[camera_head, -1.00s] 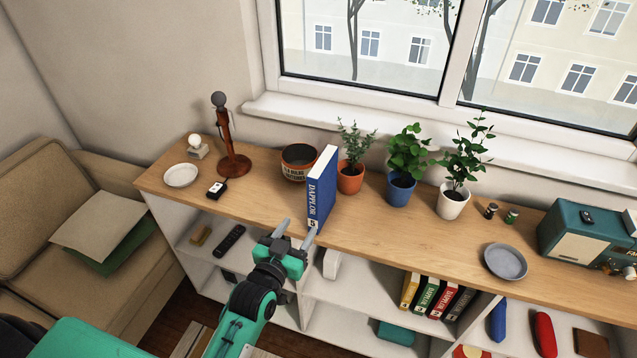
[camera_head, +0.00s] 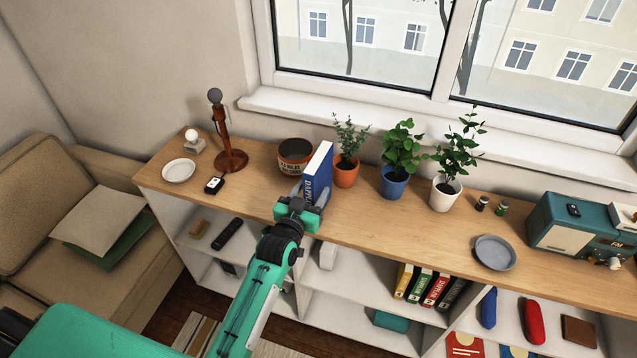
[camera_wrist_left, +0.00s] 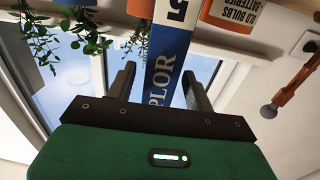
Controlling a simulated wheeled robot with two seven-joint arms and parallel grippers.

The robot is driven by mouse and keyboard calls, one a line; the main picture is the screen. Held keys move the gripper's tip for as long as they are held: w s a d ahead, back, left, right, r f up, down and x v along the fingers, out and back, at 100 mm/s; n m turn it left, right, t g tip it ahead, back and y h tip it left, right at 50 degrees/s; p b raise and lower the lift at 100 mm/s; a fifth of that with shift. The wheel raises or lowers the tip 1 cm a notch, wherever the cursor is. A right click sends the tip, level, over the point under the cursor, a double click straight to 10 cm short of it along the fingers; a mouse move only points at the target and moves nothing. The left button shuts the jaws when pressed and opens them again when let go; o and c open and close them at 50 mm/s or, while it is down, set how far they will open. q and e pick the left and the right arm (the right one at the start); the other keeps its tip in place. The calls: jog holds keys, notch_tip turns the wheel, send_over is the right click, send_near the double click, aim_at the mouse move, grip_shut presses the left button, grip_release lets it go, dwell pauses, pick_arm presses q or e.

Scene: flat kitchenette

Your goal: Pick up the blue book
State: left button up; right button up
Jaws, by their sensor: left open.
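The blue book (camera_head: 319,173) stands upright on the wooden shelf top, its white-lettered spine towards me. In the left wrist view the book's spine (camera_wrist_left: 166,60) shows between the two fingers. My left gripper (camera_head: 308,190) is open, with one finger on each side of the spine. The lower part of the spine is hidden behind the gripper in the head view. I cannot tell whether either finger touches the book. My right gripper is not in view.
An orange-potted plant (camera_head: 346,174) stands close to the right of the book. A wooden lamp-like stand (camera_head: 229,140) is further left. Clear shelf top (camera_head: 400,225) lies to the right front.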

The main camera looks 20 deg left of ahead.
pick_arm(q)
jog(key=w, duration=0.3)
jog(key=shift+w+d+p, duration=0.1)
jog(key=shift+d+p, duration=0.15)
jog(key=shift+p, duration=0.15)
jog(key=shift+f, duration=0.1)
grip_shut()
jog(key=shift+r, duration=0.2)
